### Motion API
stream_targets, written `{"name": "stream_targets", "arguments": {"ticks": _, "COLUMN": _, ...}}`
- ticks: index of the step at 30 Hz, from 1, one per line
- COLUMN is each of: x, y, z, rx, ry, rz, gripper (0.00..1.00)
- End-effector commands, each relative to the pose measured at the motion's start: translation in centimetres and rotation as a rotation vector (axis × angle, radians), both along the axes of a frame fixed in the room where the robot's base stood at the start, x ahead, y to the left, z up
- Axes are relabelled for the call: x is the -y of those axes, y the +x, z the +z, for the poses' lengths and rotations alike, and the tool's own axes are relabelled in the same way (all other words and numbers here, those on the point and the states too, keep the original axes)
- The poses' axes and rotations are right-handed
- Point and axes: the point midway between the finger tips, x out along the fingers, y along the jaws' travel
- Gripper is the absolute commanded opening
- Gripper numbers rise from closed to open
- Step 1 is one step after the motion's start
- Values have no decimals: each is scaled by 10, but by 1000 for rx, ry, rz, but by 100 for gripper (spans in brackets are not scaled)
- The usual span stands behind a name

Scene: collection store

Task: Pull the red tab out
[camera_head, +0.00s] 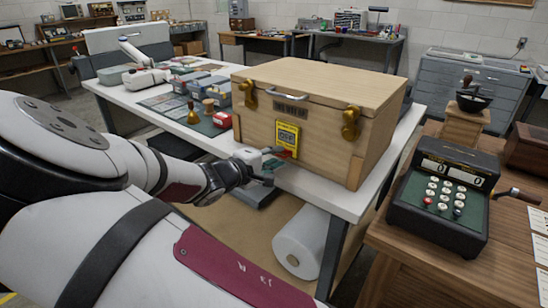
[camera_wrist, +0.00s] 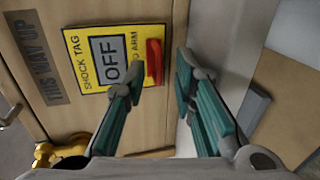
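The red tab (camera_wrist: 153,62) sticks out at the edge of a yellow shock tag label (camera_wrist: 86,77) in the wrist view. The label reads "SHOCK TAG" and its window shows "OFF". It is on the front of a wooden case (camera_head: 240,126); the label (camera_head: 287,138) also shows in the head view. My gripper (camera_wrist: 160,74) is open, its two green-padded fingers apart. In the wrist view the tab appears in the gap between the fingertips, nearer the left one. I cannot tell whether a finger touches it. In the head view my gripper (camera_head: 271,161) is low before the case front.
The case stands on a white table (camera_head: 325,202) with brass latches (camera_head: 351,123) and a handle. A brass bell (camera_head: 193,114) and small boxes stand left. A black keyed machine (camera_head: 443,200) is on the wooden desk at right. A white roll (camera_head: 301,240) lies below.

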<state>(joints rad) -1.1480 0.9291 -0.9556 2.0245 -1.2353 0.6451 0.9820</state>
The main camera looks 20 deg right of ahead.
Motion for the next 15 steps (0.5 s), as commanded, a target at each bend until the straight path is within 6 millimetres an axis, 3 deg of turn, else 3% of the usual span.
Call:
{"name": "stream_targets", "arguments": {"ticks": 11, "x": 5, "y": 4, "z": -1, "rx": -1, "ry": -1, "rz": 0, "gripper": 25}}
{"name": "stream_targets", "arguments": {"ticks": 15, "x": 5, "y": 4, "z": -2, "rx": -1, "ry": -1, "rz": 0, "gripper": 0}}
